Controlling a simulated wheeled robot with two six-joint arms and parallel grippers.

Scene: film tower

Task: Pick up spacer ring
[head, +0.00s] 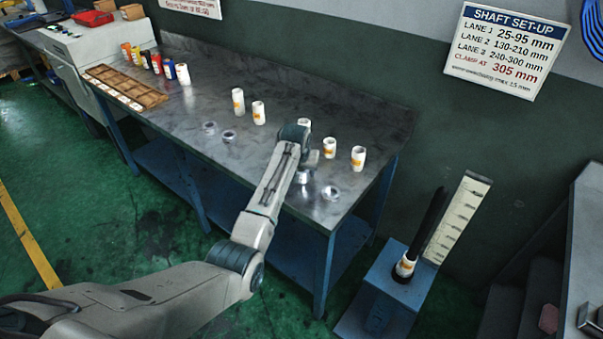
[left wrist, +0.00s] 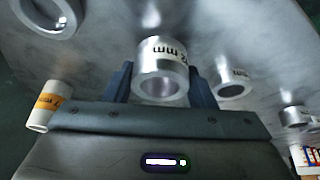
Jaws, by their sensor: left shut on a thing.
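A silver metal ring with "mm" lettering, a spacer ring (left wrist: 160,62), sits between the two fingers of my left gripper (left wrist: 161,84), which is shut on it. The same ring (head: 302,177) shows in the head view just below my left gripper (head: 309,164), near the bench's front edge. I cannot tell whether it touches the bench top. Another silver ring (head: 331,193) lies to its right, and it shows at the upper left of the left wrist view (left wrist: 48,14). Two more rings (head: 228,136) (head: 209,127) lie farther left. My right gripper is out of view.
Several white cylinders with orange labels (head: 258,112) stand along the metal bench (head: 200,98). A wooden tray (head: 128,86) and colored canisters (head: 168,69) are at its left end. A blue stand (head: 397,289) with a dark shaft (head: 430,222) is on the floor at right.

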